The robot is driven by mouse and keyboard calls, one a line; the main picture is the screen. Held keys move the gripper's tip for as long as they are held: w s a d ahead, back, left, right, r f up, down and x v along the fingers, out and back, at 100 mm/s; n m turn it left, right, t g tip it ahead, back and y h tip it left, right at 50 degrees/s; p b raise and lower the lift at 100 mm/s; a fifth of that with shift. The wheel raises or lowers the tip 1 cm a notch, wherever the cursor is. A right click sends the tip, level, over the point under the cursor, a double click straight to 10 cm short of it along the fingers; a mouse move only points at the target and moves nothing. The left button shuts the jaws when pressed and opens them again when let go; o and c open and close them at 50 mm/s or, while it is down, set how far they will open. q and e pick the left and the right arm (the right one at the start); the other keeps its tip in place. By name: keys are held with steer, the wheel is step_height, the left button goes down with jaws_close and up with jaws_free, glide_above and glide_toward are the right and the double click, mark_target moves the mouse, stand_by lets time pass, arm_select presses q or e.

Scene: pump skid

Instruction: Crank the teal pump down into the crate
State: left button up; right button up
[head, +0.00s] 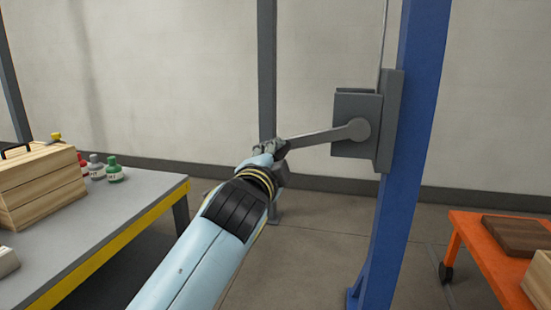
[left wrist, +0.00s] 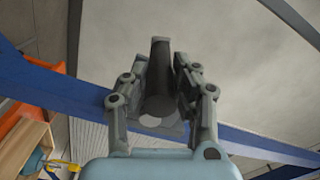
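The grey winch box (head: 357,122) is mounted on a blue post, and its crank arm (head: 325,136) points left and slightly down from the round hub. My left gripper (head: 272,147) is at the free end of the crank. In the left wrist view its fingers (left wrist: 160,78) lie on both sides of the dark crank handle (left wrist: 160,65) and look closed on it. The crate also shows partly at the head view's right edge (head: 541,282). My right gripper is out of view.
The blue post (head: 405,150) stands right of the crank, with a thin cable (head: 383,35) above the winch. An orange cart (head: 475,240) is at right. A grey bench (head: 120,205) at left carries a wooden box (head: 40,185) and small bottles (head: 96,168).

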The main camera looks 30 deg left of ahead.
arm_select(q)
steer(key=o, duration=0.5)
steer(key=shift+r, duration=0.1)
steer(key=shift+c, duration=0.2)
step_height(320, 180, up, 10)
steer(key=shift+w+d+r, duration=0.1)
